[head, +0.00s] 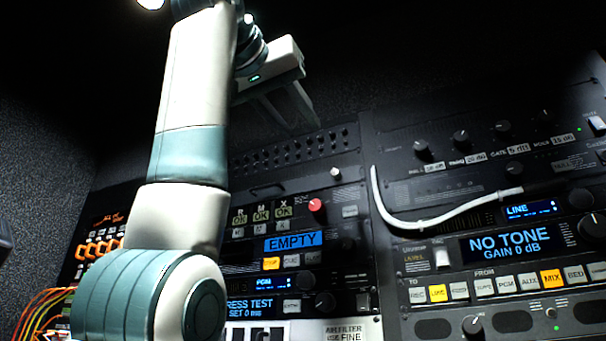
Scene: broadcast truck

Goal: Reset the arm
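My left arm (192,100) rises through the left half of the head view, white with teal bands. Its gripper (287,108) is at the upper middle, in front of the top of the equipment rack. The two grey fingers point down and stand apart with nothing between them. The gripper appears clear of the panels, though the exact gap is hard to judge. My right arm and gripper are not in view.
A rack panel with a blue EMPTY display (293,242) and red knob (316,205) is below the gripper. At right are a NO TONE display (510,243) and a white cable (398,224). Orange connectors (100,249) and coloured cables (38,308) are at lower left.

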